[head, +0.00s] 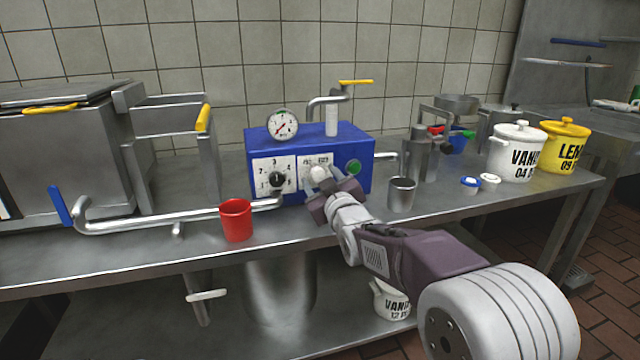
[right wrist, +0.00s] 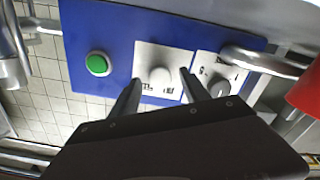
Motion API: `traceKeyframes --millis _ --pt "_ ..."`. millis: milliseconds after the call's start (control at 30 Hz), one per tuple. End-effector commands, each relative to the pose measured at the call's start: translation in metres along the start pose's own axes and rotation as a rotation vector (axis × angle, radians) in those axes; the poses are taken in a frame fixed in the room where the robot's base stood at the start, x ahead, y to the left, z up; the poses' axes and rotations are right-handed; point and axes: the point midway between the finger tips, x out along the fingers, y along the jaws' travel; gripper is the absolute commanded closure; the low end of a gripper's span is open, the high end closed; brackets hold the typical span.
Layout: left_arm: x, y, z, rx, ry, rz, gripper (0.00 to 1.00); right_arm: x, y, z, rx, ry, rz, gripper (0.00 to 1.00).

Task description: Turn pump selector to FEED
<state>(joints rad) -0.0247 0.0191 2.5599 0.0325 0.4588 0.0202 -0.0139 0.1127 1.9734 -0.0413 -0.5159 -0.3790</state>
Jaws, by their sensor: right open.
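The blue pump box (head: 350,150) stands on the steel table. The pump selector is a pale knob (head: 319,173) on a white plate on its front; the knob also shows in the right wrist view (right wrist: 160,76). The plate's lettering is too small and partly hidden to read, so I cannot tell which mark the knob points to. My right gripper (head: 326,184) is open in front of the selector. In the right wrist view its two dark fingers lie on either side of the knob, with gaps visible. My left gripper is not in view.
A black dial (head: 277,180) on another white plate sits left of the selector, and a green button (head: 354,166) sits right. A red cup (head: 236,220) and a steel cup (head: 402,194) stand near the front edge. A steel pipe (head: 150,222) runs left.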

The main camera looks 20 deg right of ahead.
Motion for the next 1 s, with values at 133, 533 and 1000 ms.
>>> traceKeyframes --millis 133,533,1000 --pt "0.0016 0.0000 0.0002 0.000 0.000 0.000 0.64 0.0067 -0.0002 0.0001 0.000 0.000 0.000 0.46" --pt "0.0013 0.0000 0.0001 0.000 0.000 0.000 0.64 0.0064 0.0000 -0.0002 0.000 0.000 0.000 1.00" --pt "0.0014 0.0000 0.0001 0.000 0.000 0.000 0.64 0.0063 0.0000 0.0001 0.123 -0.001 0.000 1.00"
